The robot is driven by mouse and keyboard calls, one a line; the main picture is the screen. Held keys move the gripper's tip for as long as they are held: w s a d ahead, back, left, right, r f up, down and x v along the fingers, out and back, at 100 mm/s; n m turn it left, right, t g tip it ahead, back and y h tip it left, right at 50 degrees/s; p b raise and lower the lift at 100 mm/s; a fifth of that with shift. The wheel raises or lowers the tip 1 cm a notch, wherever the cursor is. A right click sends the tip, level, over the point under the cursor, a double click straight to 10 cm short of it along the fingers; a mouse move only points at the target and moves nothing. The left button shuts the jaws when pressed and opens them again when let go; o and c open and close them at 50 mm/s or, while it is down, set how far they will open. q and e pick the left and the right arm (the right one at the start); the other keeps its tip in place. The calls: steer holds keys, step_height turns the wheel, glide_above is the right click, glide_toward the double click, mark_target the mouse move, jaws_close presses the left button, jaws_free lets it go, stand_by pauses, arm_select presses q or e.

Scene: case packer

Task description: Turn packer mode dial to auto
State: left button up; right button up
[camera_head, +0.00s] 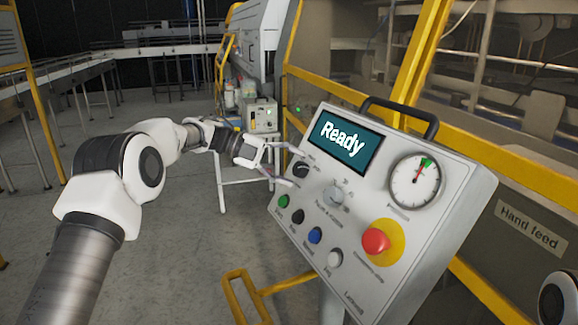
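The grey control panel (405,262) stands tilted in the middle right. Its black round dial (300,170) is at the upper left, below the screen. A silver dial (334,195) with small marks around it is right of the black one. The lettering is too small to read, so I cannot tell which is the mode dial. My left gripper (287,167) reaches in from the left, its fingers apart, with the black dial between or just beyond the tips. I cannot tell if they touch it. My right gripper is not in view.
The screen (344,146) reads "Ready". A gauge (415,182), a red stop button (376,241) on yellow and several coloured push buttons (315,235) are on the panel. A black handle (398,112) tops it. Yellow machine framing (535,175) stands behind. Floor at left is clear.

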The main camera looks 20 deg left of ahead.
arm_select(q)
steer(key=v, duration=1.2)
steer(key=shift+d, duration=0.1)
